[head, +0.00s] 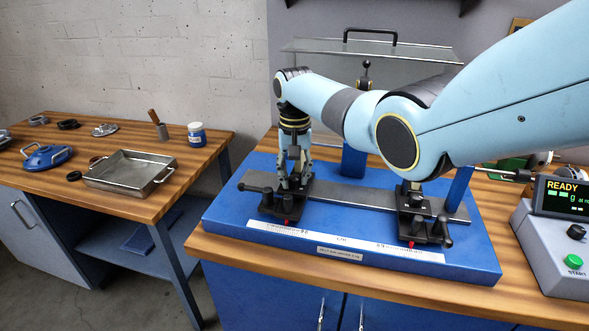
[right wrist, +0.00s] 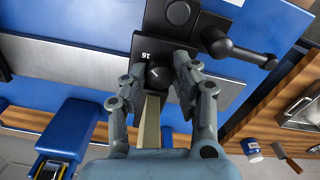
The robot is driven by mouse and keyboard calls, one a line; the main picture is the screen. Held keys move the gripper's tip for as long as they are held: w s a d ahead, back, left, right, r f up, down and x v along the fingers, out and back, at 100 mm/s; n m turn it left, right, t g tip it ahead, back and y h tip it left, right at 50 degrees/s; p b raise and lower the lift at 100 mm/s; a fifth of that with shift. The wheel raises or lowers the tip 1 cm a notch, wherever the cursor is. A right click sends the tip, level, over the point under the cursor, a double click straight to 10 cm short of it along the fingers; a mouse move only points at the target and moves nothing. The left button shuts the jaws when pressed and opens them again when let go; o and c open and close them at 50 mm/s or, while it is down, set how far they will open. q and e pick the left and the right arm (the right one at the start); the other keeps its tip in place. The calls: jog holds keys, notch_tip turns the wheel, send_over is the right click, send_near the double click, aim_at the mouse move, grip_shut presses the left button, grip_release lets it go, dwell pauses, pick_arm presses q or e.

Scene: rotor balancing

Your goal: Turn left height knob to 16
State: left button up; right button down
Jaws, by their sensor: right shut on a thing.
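The left support stand (head: 270,206) is a black block on the grey rail of the blue balancing machine, with a lever handle at its side. My right gripper (head: 294,180) reaches down onto this stand from above. In the right wrist view, the black left height knob (right wrist: 158,76) sits between the fingertips of the gripper (right wrist: 161,80), which is shut on it. A white line shows on the knob's top. A small white label beside it appears to read 16, upside down. In the head view the fingers hide the knob. My left gripper is out of view.
The right support stand (head: 424,228) stands on the same rail, partly under my arm. A clear guard with a black handle (head: 370,32) is behind. The control box (head: 560,235) reads READY at right. A metal tray (head: 128,172) lies on the left bench.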

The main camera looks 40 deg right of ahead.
aim_at(294, 177)
jog(key=shift+r+n+p, duration=0.1)
jog(key=shift+n+p, duration=0.2)
jog(key=shift+n, duration=0.5)
jog(key=c, duration=1)
grip_release()
notch_tip(294, 177, up, 12)
jog(key=shift+f, duration=0.1)
